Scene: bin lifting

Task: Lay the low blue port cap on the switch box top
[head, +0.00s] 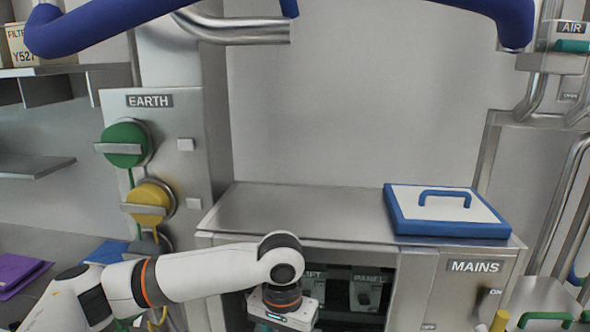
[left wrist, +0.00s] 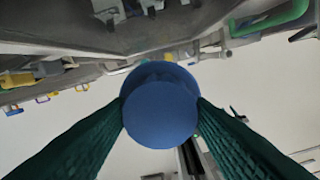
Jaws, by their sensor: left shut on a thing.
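A round blue cap (left wrist: 160,115) sits between the two dark green fingers of my left gripper (left wrist: 160,108) in the left wrist view, held from both sides. In the head view my left gripper's body (head: 285,312) is at the bottom edge, in front of the cabinet opening; its fingers and the cap are out of frame there. The metal cabinet marked MAINS, which appears to be the switch box, has a flat top (head: 290,208) above and behind the gripper. My right gripper is not in view.
A white panel with blue rim and handle (head: 447,211) lies on the right of the cabinet top; the left and middle are bare. An EARTH column (head: 160,120) with green and yellow round caps stands left. Pipes (head: 560,200) stand right.

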